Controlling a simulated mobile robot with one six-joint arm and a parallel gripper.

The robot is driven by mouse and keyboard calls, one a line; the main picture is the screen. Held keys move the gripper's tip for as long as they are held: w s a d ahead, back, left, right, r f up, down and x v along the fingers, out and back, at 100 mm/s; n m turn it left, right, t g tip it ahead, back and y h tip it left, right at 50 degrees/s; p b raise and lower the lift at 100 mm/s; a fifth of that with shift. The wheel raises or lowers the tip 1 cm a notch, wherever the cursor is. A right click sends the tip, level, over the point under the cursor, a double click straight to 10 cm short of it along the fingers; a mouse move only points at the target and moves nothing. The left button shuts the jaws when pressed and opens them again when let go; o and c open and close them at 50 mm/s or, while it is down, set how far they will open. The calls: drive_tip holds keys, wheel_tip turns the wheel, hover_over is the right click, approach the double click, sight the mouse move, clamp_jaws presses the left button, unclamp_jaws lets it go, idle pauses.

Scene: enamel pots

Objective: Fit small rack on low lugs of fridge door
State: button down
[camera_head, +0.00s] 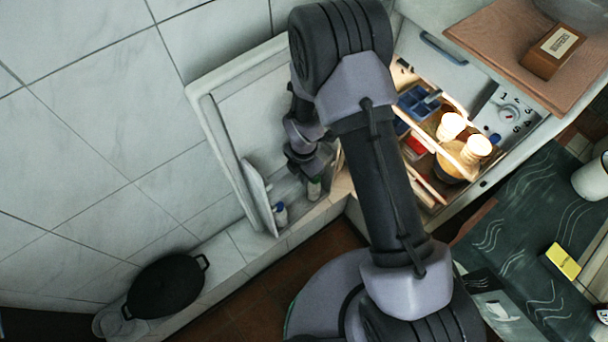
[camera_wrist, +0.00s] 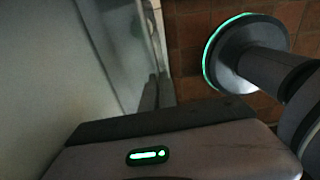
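The fridge door (camera_head: 240,110) stands open at the left of the open fridge in the head view. A pale curved rack-like piece (camera_head: 258,195) is at the door's lower end, with small bottles (camera_head: 280,213) beside it. I cannot tell whether this is the small rack or a fixed shelf. The low lugs are not discernible.
The lit fridge (camera_head: 440,150) holds jars, a blue tray (camera_head: 415,103) and other items. A brown box (camera_head: 552,50) lies on a wooden board above. A black pot (camera_head: 166,286) stands on the tiled ledge at lower left. A dark counter (camera_head: 525,215) lies right.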

drive_tip(key=shift+f, duration=0.15)
drive_tip(key=c, duration=1.6)
unclamp_jaws()
wheel_tip(320, 180, up, 18)
drive_tip(key=p, duration=0.7)
drive_tip(key=shift+f, duration=0.25)
